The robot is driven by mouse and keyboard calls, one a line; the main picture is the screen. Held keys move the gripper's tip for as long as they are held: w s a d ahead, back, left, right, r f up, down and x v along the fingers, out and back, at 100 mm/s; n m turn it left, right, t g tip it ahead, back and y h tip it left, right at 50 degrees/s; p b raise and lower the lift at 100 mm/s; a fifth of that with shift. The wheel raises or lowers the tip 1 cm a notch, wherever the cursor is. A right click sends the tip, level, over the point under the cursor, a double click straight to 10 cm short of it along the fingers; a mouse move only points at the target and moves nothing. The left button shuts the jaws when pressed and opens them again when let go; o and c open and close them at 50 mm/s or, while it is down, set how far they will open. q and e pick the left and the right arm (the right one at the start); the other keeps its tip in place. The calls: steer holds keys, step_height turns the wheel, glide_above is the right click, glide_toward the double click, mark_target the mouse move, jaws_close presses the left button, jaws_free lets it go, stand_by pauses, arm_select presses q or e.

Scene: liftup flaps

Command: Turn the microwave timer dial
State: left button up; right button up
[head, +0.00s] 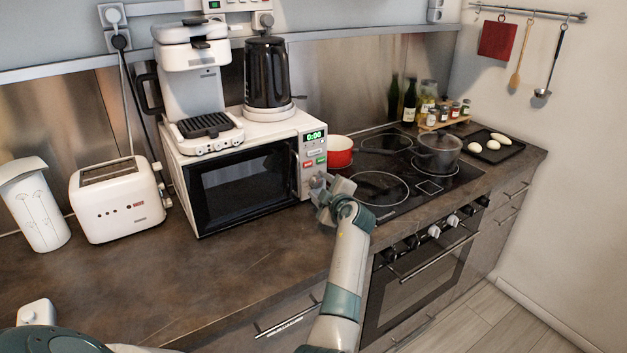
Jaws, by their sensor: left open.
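The white microwave (249,185) stands on the counter with its dark door shut. Its control panel (313,148) on the right side has a green display (314,136) reading 0:00, with coloured buttons below. My left gripper (321,190) is open at the lower part of this panel, where the timer dial is largely hidden behind the fingers. I cannot tell whether the fingers touch the dial or stand around it. My left arm reaches up from the bottom of the view. My right gripper is not in view.
A coffee machine (194,85) and a black kettle (267,75) stand on the microwave. A red pot (340,152) is close to the right of the panel, by the stove (391,190). A toaster (117,200) stands left. The front counter (215,275) is clear.

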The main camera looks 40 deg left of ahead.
arm_select(q)
steer(key=shift+w+a, duration=0.15)
steer(key=shift+c, duration=1.3)
steer(key=c, duration=0.8)
